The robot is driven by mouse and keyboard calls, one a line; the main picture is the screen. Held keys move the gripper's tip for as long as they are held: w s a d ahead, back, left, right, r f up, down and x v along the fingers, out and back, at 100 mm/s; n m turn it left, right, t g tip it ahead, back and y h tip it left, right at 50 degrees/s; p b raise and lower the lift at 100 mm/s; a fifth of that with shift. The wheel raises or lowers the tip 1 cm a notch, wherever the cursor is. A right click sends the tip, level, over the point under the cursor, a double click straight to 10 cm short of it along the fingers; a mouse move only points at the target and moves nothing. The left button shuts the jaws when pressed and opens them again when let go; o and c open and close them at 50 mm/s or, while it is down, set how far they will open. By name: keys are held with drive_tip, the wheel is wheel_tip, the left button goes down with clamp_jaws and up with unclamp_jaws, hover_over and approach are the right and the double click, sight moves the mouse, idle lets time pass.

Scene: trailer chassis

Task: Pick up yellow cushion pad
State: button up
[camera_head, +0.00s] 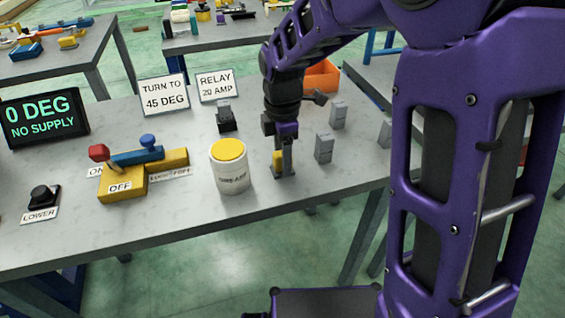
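My gripper (284,170) points straight down at the grey table, right of the white tub. A small yellow piece (277,160), which may be the yellow cushion pad, shows at the left side of the fingers, low near the tabletop. The fingers hide part of it. I cannot tell whether they close on it or only stand beside it, nor whether it touches the table.
A white tub with a yellow lid (230,168) stands just left of my gripper. Grey blocks (324,148) stand to the right. An orange bin (322,76) and a black relay-like part (226,118) are behind. A yellow lever block (124,187) is at left.

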clamp_jaws()
drive_tip(key=shift+r, duration=0.1)
wheel_tip(320, 180, up, 10)
drive_tip(key=shift+f+p, duration=0.1)
drive_tip(key=shift+p, duration=0.95)
drive_tip(key=shift+c, duration=1.7)
unclamp_jaws()
clamp_jaws()
